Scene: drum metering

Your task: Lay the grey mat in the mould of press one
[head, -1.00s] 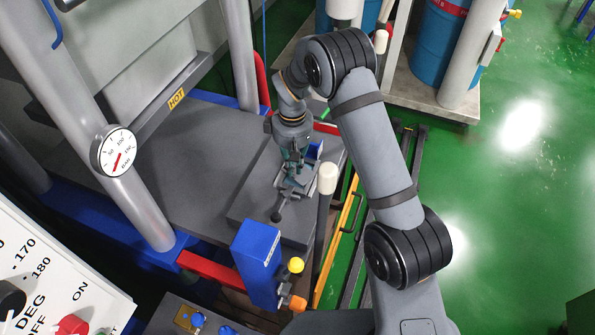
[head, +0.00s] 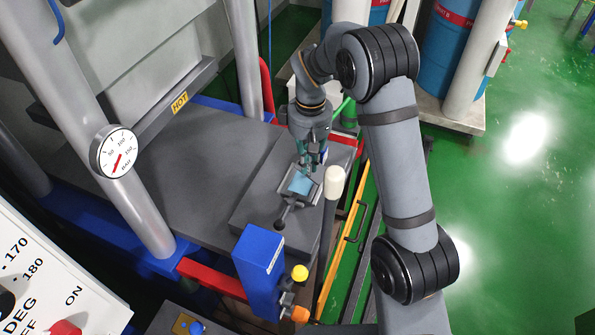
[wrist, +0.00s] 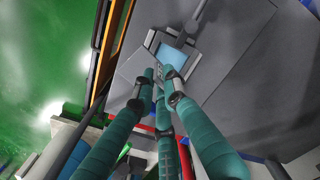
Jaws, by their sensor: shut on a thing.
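The mould (head: 283,213) is a small dark grey frame with a handle, on a dark grey slab beside the press. A light blue patch (head: 299,184) shows inside its frame. The mould's frame (wrist: 187,68) and the blue patch (wrist: 173,56) also show in the wrist view. My gripper (head: 308,168) is low over the far side of the mould. In the wrist view its teal fingers (wrist: 164,80) close together at the patch's near edge. They are shut on a small grey piece, apparently the grey mat (wrist: 158,74), mostly hidden by the fingers.
The press (head: 179,104), marked HOT, with its round gauge (head: 118,152), stands left. A blue box (head: 259,258) with yellow and orange knobs and a pale-topped post (head: 334,183) stand close to the mould. Blue drums (head: 442,45) stand at the back. Green floor is free at right.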

